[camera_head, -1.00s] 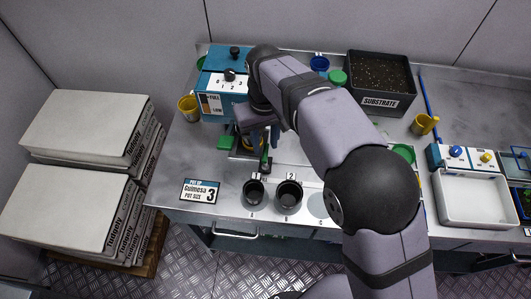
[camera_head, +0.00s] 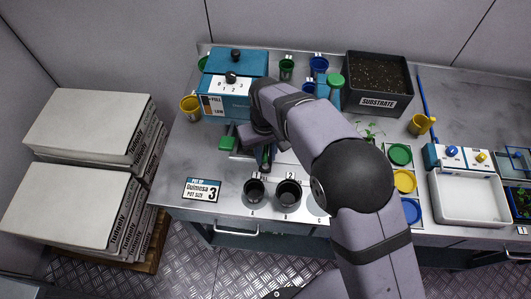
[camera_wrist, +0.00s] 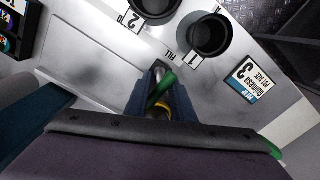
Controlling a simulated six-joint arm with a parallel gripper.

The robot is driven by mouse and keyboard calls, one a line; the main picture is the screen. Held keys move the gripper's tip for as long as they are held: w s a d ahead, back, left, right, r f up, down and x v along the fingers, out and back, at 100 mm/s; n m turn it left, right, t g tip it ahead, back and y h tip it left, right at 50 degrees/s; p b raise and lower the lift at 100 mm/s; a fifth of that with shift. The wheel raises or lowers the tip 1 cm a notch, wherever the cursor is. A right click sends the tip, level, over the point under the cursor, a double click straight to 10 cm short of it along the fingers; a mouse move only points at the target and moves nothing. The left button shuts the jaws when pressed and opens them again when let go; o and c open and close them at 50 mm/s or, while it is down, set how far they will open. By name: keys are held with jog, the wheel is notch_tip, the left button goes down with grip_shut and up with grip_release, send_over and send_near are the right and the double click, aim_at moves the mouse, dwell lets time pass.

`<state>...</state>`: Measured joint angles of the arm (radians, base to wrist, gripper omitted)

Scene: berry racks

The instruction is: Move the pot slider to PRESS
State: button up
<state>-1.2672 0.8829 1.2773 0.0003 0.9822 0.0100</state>
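The pot slider shows only in part below the blue machine (camera_head: 236,107). A green handle (camera_head: 266,157) stands at its front, close to the FILL mark. My gripper (camera_head: 262,146) is low over this spot, in front of the machine, and hides most of the slider. In the wrist view the green handle (camera_wrist: 161,91) lies slantwise between my two fingers, with a yellow part just below it. The fingers stand apart on either side of it; whether they touch it I cannot tell. I see no PRESS mark.
Two black pots (camera_head: 254,191) (camera_head: 288,194) stand at the table's front, in front of the slider. A sign (camera_head: 202,189) lies left of them. A substrate bin (camera_head: 379,84) is at the back right.

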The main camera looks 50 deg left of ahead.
grip_shut()
jog(key=w+d, duration=0.7)
jog(key=w+d+b, duration=0.1)
jog(key=w+d, duration=0.6)
jog(key=shift+w+d+r, duration=0.1)
jog(key=shift+w+r, duration=0.05)
jog(key=shift+w, duration=0.15)
jog(key=shift+o, duration=2.4)
grip_release()
jog(key=shift+w+d, duration=0.1)
notch_tip(320, 180, up, 7)
jog(key=b, duration=0.2)
jog(key=shift+r+b, duration=0.15)
jog(key=shift+b, duration=0.25)
